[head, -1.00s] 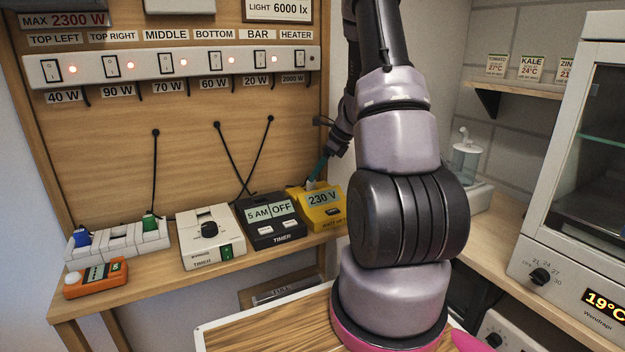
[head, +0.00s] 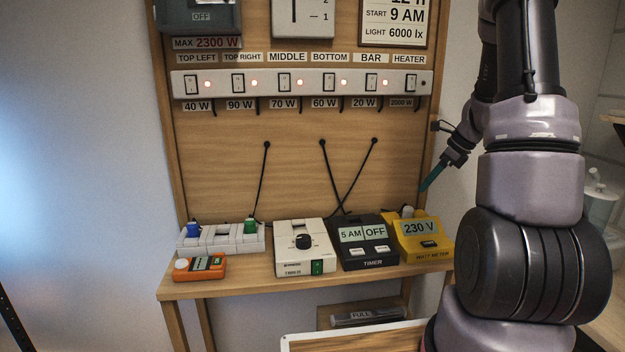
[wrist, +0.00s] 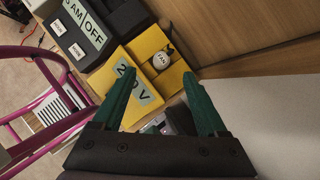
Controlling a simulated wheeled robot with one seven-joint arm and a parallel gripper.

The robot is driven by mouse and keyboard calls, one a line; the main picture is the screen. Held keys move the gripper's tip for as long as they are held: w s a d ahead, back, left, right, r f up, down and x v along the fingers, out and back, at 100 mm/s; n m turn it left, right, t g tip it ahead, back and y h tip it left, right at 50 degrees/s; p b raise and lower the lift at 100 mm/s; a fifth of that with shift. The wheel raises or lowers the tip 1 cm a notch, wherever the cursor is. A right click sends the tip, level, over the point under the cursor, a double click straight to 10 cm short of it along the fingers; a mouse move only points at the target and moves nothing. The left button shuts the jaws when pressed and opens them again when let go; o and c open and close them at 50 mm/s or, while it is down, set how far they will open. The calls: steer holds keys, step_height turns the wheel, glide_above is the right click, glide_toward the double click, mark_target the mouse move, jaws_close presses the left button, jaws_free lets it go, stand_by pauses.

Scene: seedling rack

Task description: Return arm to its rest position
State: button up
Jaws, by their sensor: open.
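My gripper (wrist: 162,108) shows in the wrist view with its two green fingers spread apart and nothing between them. In the head view my gripper (head: 424,187) is small, just above and to the right of the yellow watt meter (head: 441,252), with one finger hiding the other. My arm rises at the right of the head view. In the wrist view the yellow watt meter (wrist: 118,62) lies beyond the fingers, its 230 V display partly behind the left finger. A round plug (wrist: 161,62) sits in the meter's socket.
The black timer (head: 374,255), white timer (head: 291,262), power strip (head: 220,246) and orange meter (head: 201,274) stand on the wooden shelf (head: 230,287). A switch strip (head: 262,83) with lit red lamps is on the board above. The wall left of the board is clear.

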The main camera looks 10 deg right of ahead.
steer(key=s+a+r+n, duration=0.4)
steer(key=a+r+n, duration=0.25)
steer(key=r, duration=0.25)
steer(key=s+a+r+n+t+h, duration=0.1)
steer(key=s+a+r+n, duration=0.5)
steer(key=s, duration=0.3)
steer(key=s+a+r+n+t+h, duration=0.1)
steer(key=s+a+r+n+t, duration=0.1)
steer(key=s+a+r+n, duration=0.4)
steer(key=s+r+n, duration=0.1)
steer(key=s+n, duration=0.2)
steer(key=s, duration=0.1)
steer(key=shift+s, duration=0.15)
